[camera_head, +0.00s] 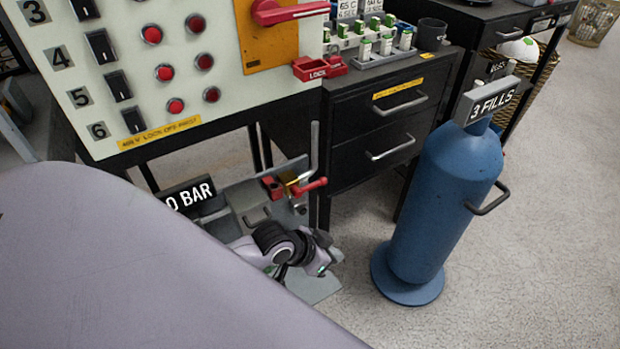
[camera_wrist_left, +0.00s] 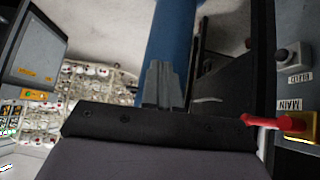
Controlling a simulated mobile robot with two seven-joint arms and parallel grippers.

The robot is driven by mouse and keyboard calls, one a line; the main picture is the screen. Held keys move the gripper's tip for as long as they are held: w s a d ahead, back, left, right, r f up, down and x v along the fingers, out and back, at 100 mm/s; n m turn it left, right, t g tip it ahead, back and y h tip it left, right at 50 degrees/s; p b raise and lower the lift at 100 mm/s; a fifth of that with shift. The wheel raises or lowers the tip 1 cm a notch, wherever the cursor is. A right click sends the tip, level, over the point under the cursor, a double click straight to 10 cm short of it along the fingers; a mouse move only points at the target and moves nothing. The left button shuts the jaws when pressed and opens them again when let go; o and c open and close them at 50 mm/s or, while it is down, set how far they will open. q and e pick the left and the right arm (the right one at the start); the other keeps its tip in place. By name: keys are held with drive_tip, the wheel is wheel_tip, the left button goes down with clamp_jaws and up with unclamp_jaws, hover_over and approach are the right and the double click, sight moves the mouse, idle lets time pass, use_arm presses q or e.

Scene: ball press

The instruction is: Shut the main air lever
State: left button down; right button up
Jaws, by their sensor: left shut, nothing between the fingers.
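The main air lever (camera_head: 313,186) is a red handle on a yellow valve body, low on a grey panel under the switch board. It points to the right in the head view. In the left wrist view the red lever (camera_wrist_left: 262,122) lies at the right edge, near a "MAIN" label. My left gripper (camera_head: 325,264) is below the lever in the head view, apart from it. In the left wrist view its fingers (camera_wrist_left: 164,86) are together and empty, left of the lever. My right gripper is out of view.
A "0 BAR" sign (camera_head: 190,196) stands left of the lever. A blue cylinder (camera_head: 445,190) marked "3 FILLS" stands on the floor at right. A black drawer cabinet (camera_head: 375,150) is close behind the lever. Floor right of the cylinder is clear.

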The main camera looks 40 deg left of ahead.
use_arm(q)
drive_tip(key=w+a+r+g+b, duration=0.1)
drive_tip(key=w+a, duration=0.2)
drive_tip(key=w, duration=0.2)
wheel_tip(320, 180, up, 14)
drive_tip(key=r+g+y+b, duration=0.1)
drive_tip(key=g+y+b, duration=0.1)
drive_tip(key=g+b, duration=0.25)
hover_over(310, 187)
drive_tip(key=s+a, duration=0.1)
drive_tip(key=a, duration=0.2)
drive_tip(key=shift+s+d+f+t, duration=0.2)
drive_tip(key=shift+d+f+t, duration=0.05)
drive_tip(key=shift+t, duration=0.2)
drive_tip(key=b+x, duration=0.1)
drive_tip(key=x, duration=0.9)
drive_tip(key=shift+d+b, duration=0.15)
drive_tip(key=shift+b, duration=0.15)
